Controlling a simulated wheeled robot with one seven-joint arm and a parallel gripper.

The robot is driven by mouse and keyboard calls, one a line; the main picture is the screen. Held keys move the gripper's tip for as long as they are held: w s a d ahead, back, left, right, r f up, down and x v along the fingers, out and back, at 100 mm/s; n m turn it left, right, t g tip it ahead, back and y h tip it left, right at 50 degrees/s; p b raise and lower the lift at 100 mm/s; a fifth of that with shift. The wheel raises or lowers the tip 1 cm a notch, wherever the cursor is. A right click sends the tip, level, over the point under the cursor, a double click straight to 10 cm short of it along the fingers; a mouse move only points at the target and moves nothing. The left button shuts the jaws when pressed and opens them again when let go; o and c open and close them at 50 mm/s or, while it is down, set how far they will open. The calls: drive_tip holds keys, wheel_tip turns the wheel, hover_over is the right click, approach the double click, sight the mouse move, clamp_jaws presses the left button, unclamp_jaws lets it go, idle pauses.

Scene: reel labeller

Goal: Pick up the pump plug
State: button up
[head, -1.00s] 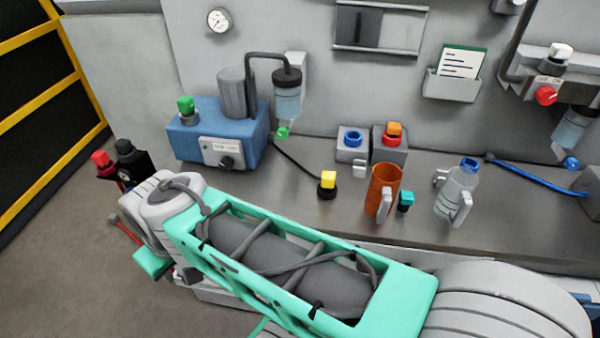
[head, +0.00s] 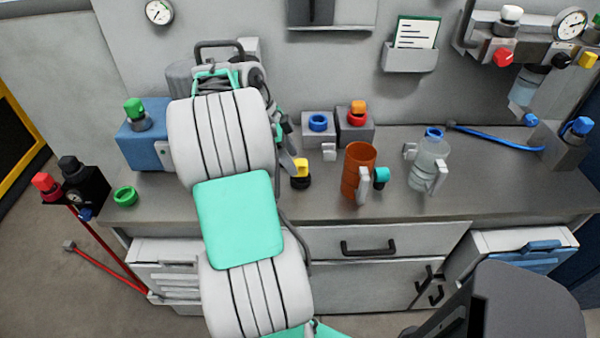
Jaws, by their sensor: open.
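The pump plug (head: 300,176) has a yellow top and a black base. It stands on the grey bench, left of the orange mug. My gripper (head: 289,163) is open at the end of my raised arm, with a grey finger close beside the plug's left side. Most of the gripper is hidden behind my arm, and I cannot tell whether it touches the plug. The cable between pump and plug is hidden too.
An orange mug (head: 357,168) with a teal-capped piece (head: 381,178) stands right of the plug. A clear jug (head: 429,162) is farther right. Grey blocks with a blue ring (head: 318,122) and a red-orange knob (head: 357,113) stand behind. A green ring (head: 125,196) lies at the bench's left.

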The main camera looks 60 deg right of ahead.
sight(297, 162)
drive_tip(key=x, duration=0.4)
drive_tip(key=shift+s+d+f, duration=0.15)
drive_tip(key=shift+s+d, duration=0.15)
drive_tip(key=shift+s, duration=0.2)
clamp_jaws()
